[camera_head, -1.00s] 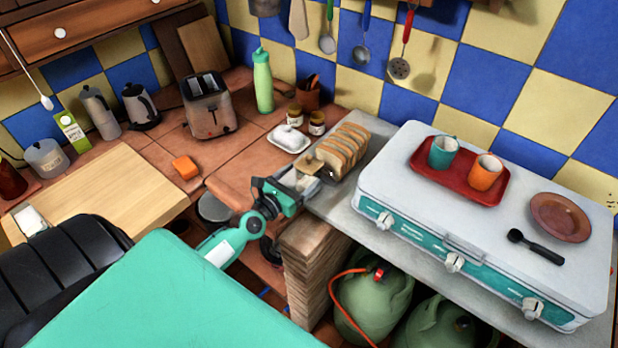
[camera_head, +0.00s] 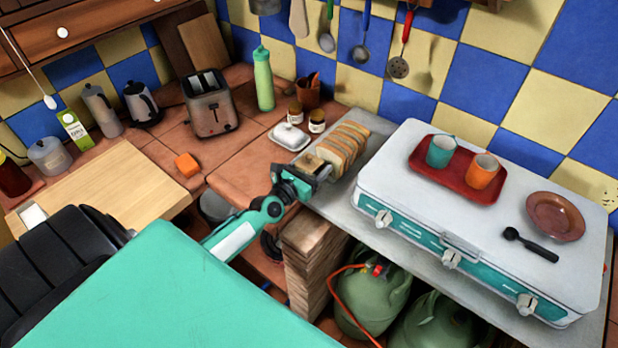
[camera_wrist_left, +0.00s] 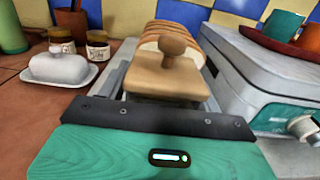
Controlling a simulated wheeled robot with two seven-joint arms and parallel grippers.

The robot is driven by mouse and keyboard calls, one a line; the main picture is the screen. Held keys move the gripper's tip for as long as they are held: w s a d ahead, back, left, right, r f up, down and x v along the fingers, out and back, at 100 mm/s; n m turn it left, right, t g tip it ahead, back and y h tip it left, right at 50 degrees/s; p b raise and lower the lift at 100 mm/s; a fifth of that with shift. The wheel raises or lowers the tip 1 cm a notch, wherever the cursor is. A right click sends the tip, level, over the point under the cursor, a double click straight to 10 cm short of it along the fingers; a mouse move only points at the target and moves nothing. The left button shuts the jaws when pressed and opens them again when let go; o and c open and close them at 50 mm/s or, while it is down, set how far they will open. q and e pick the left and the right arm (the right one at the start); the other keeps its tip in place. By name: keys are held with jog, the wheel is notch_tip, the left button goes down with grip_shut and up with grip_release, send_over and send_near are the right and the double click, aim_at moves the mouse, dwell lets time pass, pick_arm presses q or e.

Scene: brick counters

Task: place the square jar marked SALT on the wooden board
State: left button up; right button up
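The square jar has a wooden lid with a round knob (camera_wrist_left: 173,72) and stands at the counter's left end, in front of the sliced bread. In the head view its lid (camera_head: 309,160) shows just beyond my left gripper (camera_head: 318,172); the jar's body and any SALT marking are hidden. In the left wrist view the fingers of that gripper (camera_wrist_left: 165,92) lie on both sides of the jar, close to it; whether they press on it cannot be told. The wooden board (camera_head: 105,195) lies at the left with its middle bare. My right gripper is not in view.
Sliced bread (camera_head: 343,146) stands just behind the jar. A white butter dish (camera_head: 289,136) and small jars are to its left, a white stove (camera_head: 400,185) to its right. An orange block (camera_head: 187,165) lies near the board. A small pale object (camera_head: 33,216) is at the board's front-left corner.

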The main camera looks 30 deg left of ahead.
pick_arm(q)
grip_shut()
jog(key=shift+r, duration=0.1)
